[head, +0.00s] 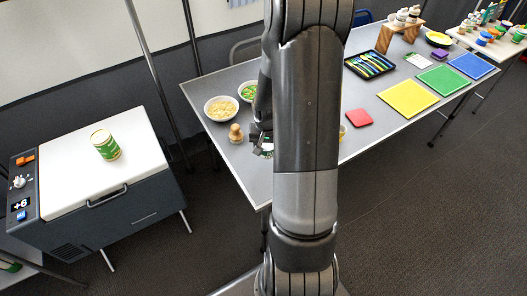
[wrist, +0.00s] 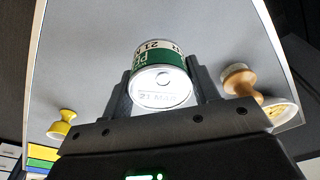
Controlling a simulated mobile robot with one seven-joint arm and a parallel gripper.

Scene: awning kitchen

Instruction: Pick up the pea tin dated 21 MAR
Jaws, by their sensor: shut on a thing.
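A pea tin (wrist: 150,52) with a green and white label is between the two fingers of my gripper (wrist: 163,82) in the wrist view. Its pale end faces the camera and reads "21 MAR". The gripper is shut on this tin. In the head view my gripper (head: 260,138) is over the left part of the grey table, beside a wooden knobbed piece (head: 236,133), and my arm hides most of it. I cannot tell whether the tin touches the table. Another green and cream tin (head: 105,145) stands on the white-lidded cooler at left; its date is not readable.
The cooler (head: 75,185) stands apart from the grey table (head: 205,90). Two food bowls (head: 221,108) are beyond the gripper. A red mat (head: 359,117), a yellow board (head: 407,98), green and blue boards and a cutlery tray (head: 370,64) lie to the right. My arm hides the table's middle.

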